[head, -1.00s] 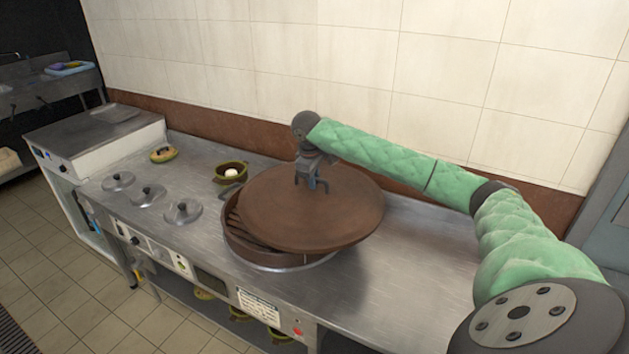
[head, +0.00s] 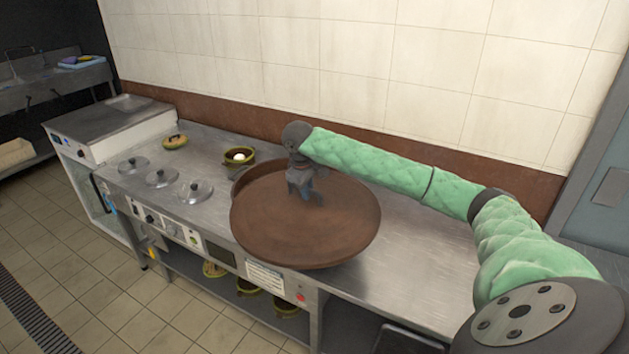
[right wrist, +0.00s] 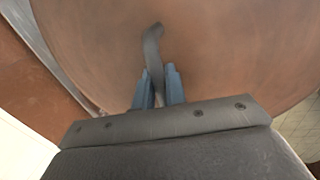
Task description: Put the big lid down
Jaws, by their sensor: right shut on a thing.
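The big lid (head: 290,235) is a wide brown disc in the head view, tilted with its near edge low. It covers most of the big pot (head: 242,184), whose rim shows only at the back left. My right gripper (head: 308,196) is shut on the lid's handle near its far side. In the right wrist view the two blue fingers (right wrist: 159,88) pinch the grey curved handle (right wrist: 153,45), with the brown lid (right wrist: 220,40) filling the background. Whether the lid touches the pot is hidden. My left gripper is not in view.
An olive pot (head: 238,156) with a white thing in it stands behind, left of the big pot. Several small metal lids (head: 160,177) and a small olive lid (head: 174,142) lie on the counter's left. The steel counter (head: 410,262) is clear to the right.

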